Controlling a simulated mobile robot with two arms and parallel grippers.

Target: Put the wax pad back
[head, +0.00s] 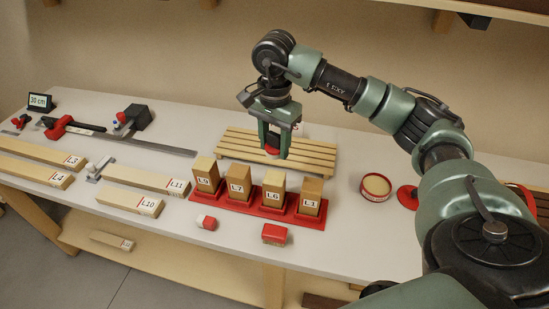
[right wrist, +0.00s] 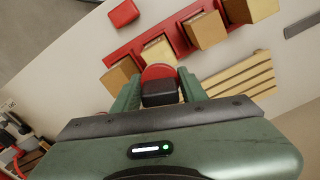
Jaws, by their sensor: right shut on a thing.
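My right gripper (head: 273,150) is shut on a small round red pad with a dark block-like top, which I take to be the wax pad (right wrist: 159,72). It holds the pad above the front part of the slatted wooden rack (head: 234,146); the gap below is hard to judge. In the right wrist view the pad sits between both fingers. A round red tin with a pale yellow filling (head: 376,186) stands open to the right. A red round piece (head: 407,197) lies beside it, partly behind my right arm. My left gripper is not in view.
A red stand (head: 250,207) holds several labelled wooden blocks in front of the rack. A red block (head: 274,234) and a red-and-white block (head: 206,222) lie nearer the front edge. Labelled bars (head: 131,201) and clamps fill the left. Bare bench lies between rack and tin.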

